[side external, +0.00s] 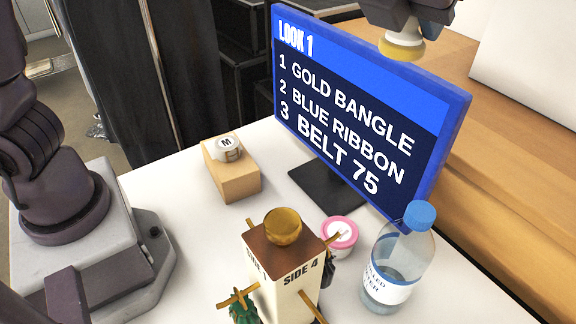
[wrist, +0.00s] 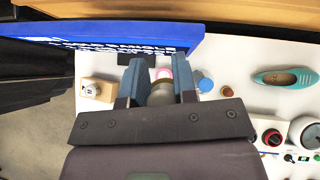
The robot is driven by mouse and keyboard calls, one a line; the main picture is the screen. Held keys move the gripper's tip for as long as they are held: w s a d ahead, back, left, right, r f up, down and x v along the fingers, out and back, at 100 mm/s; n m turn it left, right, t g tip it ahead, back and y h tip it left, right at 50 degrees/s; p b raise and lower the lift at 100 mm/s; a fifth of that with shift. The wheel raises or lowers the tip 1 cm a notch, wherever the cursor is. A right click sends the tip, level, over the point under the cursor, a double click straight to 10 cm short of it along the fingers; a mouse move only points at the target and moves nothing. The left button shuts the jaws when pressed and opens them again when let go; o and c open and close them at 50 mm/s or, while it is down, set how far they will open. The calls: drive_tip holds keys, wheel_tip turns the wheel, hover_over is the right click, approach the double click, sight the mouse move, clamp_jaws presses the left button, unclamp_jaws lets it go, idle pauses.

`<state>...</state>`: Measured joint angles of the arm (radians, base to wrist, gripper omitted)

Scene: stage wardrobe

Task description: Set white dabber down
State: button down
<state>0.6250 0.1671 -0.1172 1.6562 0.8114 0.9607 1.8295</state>
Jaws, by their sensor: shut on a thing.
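My gripper (side external: 410,22) is high at the top of the side external view, in front of the upper part of the screen and well above the table. It is shut on a round pad, pale on top with a yellowish underside, which I take to be the white dabber (side external: 401,47). The white table (side external: 180,190) lies below.
A "LOOK 1" screen (side external: 345,110) stands upright behind. A wooden block (side external: 232,178) bears a white "M" item (side external: 226,148). A "SIDE 4" post (side external: 290,280) with pegs, a pink-rimmed tub (side external: 340,233) and a bottle (side external: 395,265) stand in front. A teal shoe (wrist: 283,78) lies right.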

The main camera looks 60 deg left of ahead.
drive_tip(key=s+a+f+n+y, duration=0.1)
drive_tip(key=s+a+f, duration=0.2)
drive_tip(key=s+a, duration=0.3)
drive_tip(key=s+a+f+n+y, duration=0.15)
drive_tip(key=s+a, duration=0.25)
drive_tip(key=a, duration=0.5)
drive_tip(key=shift+g+h, duration=0.3)
drive_tip(key=shift+h, duration=0.05)
drive_tip(key=shift+d+f, duration=0.2)
drive_tip(key=shift+f, duration=8.65)
drive_tip(key=shift+d+f, duration=0.2)
drive_tip(key=shift+f, duration=8.6)
drive_tip(key=shift+f, duration=0.1)
drive_tip(key=shift+f, duration=0.1)
drive_tip(key=c, duration=0.9)
unclamp_jaws()
